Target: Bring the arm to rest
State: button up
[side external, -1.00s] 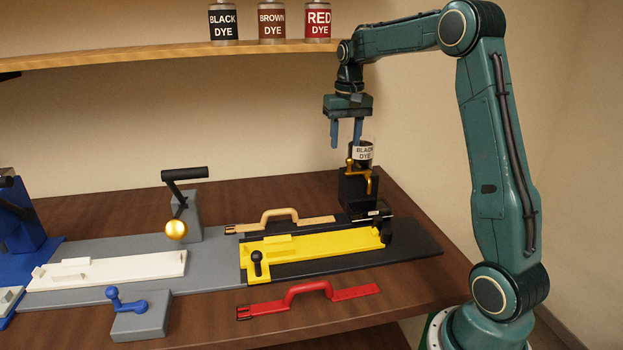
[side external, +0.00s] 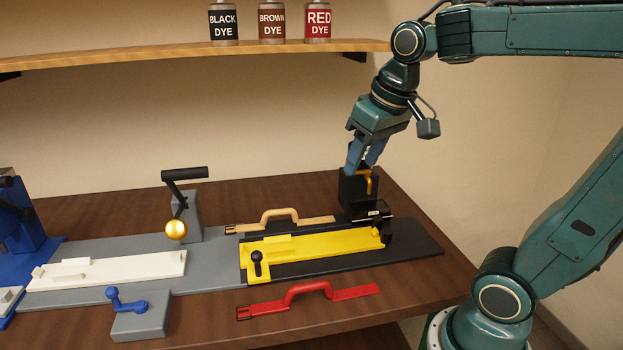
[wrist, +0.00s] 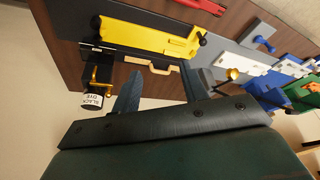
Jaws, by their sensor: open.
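My arm is bent and reaches in from the right.
A yellow fixture (side external: 315,251) lies on a black plate. A tan strap (side external: 280,219) lies behind it, a red strap (side external: 308,297) in front. A lever with a gold ball (side external: 176,229) stands to the left. Three dye bottles stand on the shelf (side external: 180,55).

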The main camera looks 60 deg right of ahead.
jog(key=s+a+f+n+t, duration=0.1)
jog(key=s+a+f, duration=0.3)
jog(key=s, duration=0.4)
jog(key=shift+s+a+n+t+y, duration=0.2)
jog(key=shift+a+n+t+y, duration=0.15)
jog(key=shift+n, duration=0.45)
